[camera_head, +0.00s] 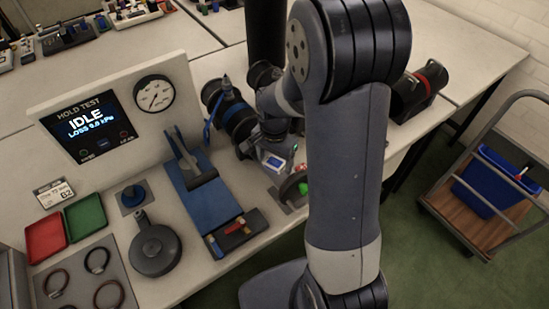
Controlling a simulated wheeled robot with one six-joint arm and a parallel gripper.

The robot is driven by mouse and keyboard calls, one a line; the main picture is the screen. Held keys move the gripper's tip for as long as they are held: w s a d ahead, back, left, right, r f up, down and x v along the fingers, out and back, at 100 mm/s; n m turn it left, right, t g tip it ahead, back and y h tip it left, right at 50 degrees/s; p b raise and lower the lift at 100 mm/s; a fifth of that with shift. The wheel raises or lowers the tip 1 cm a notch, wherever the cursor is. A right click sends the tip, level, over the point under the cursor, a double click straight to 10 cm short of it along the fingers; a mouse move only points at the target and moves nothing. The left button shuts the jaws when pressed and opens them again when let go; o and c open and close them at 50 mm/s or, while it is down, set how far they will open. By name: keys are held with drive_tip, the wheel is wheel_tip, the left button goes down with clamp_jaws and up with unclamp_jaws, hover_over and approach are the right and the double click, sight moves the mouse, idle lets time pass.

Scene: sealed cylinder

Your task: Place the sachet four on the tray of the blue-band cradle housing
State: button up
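The blue-band housing (238,121), a dark cylinder with a blue band, lies in its cradle on the bench, left of my arm. Its tray cannot be made out, as my wrist is in front of that side. My gripper (275,152) is low over the bench, just right of the blue-band housing. Its fingers are too small and covered to show whether they are open or shut. A small white piece with a blue face (274,163) shows at my gripper's end; I cannot tell whether it is a sachet or is held. No sachet marked four can be read.
A red-band housing (429,77) lies right of my arm. A blue press-like fixture (206,190), a black round device (155,250), red (46,238) and green (85,216) trays stand left. The hold-test panel (85,124) reads IDLE. A cart (480,226) stands on the right.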

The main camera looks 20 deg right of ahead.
sight(275, 163)
wheel_tip(275, 163, up, 12)
drive_tip(key=shift+r, duration=0.15)
idle(0.6)
idle(0.4)
